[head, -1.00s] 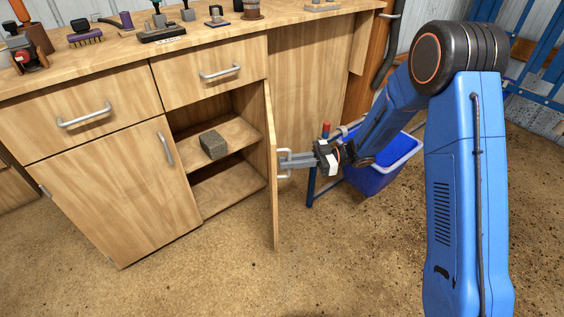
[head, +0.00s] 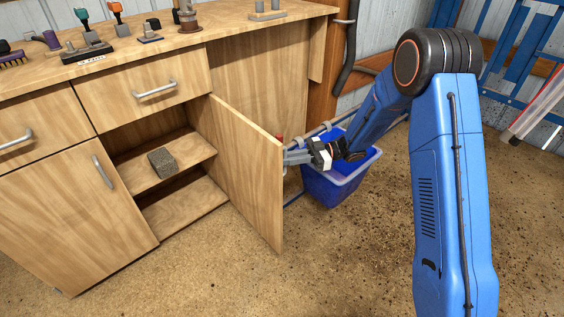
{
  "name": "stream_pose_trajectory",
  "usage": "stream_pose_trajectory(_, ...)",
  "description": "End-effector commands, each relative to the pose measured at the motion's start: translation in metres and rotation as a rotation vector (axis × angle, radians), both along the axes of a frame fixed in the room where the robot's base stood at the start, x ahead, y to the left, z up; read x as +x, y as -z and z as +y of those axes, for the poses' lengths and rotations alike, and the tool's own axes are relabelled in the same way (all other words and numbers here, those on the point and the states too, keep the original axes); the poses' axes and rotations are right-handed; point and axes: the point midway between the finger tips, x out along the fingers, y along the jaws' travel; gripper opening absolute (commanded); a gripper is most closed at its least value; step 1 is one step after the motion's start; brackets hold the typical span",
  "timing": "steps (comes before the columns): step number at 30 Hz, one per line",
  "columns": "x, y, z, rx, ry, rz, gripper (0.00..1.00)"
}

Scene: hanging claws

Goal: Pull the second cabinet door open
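The cabinet's right door (head: 245,165) stands swung out, its inner wooden face towards me and its free edge pointing to the front right. The open compartment beside it shows a shelf (head: 190,160). My gripper (head: 289,157) is at the outer side of the door, just past its free edge. It appears shut on the door's handle, but the handle and fingertips are mostly hidden behind the door. The left door (head: 75,220) is shut, with a vertical metal handle (head: 103,172).
A grey block (head: 162,162) lies on the shelf. A blue bin (head: 338,185) stands on the floor behind my gripper. Two shut drawers sit above the doors; tools stand on the worktop (head: 215,42). The floor in front of the door is clear.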

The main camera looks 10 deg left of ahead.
Motion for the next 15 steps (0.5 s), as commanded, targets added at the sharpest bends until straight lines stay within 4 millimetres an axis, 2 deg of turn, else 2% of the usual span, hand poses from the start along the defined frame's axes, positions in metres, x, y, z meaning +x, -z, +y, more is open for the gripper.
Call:
stream_pose_trajectory(11,-0.0012,0.0009,-0.0022,-0.001,-0.003,0.003,0.00)
stream_pose_trajectory(12,-0.0012,0.0010,-0.0022,-0.001,-0.004,0.003,0.17)
stream_pose_trajectory(15,-0.0008,0.0008,-0.0020,-0.001,-0.003,0.003,0.17)
